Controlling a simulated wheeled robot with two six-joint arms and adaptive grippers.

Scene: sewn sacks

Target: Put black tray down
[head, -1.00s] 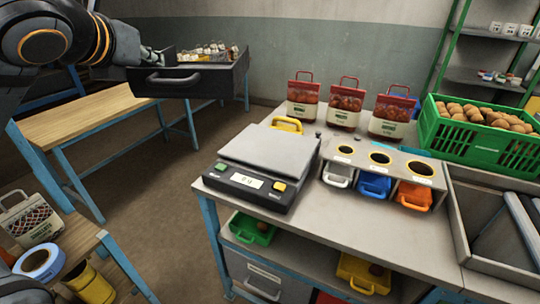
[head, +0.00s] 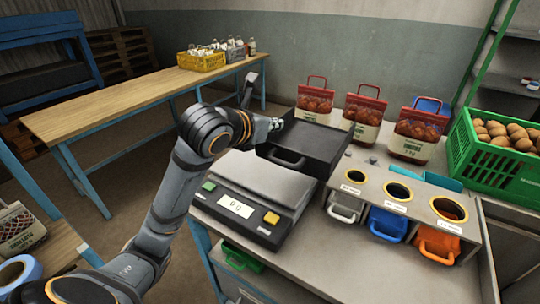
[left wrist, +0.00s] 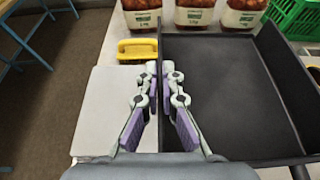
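The black tray (head: 312,142) is an empty, shallow open box with a handle on its near side. It is level at the back right of the scale (head: 258,190), in front of the red sacks; whether it touches the bench or hangs just above, I cannot tell. My left gripper (head: 276,125) is at its left side. In the left wrist view, the fingers of my left gripper (left wrist: 161,72) are closed around the left wall of the black tray (left wrist: 235,90). My right gripper is not in view.
Red-topped sacks (head: 362,118) stand behind the tray. A holder with round openings (head: 400,190) and a green crate of potatoes (head: 490,165) are to the right. The scale reads 0 g. A yellow handle (left wrist: 137,48) lies left of the tray. A wooden table (head: 110,108) stands left.

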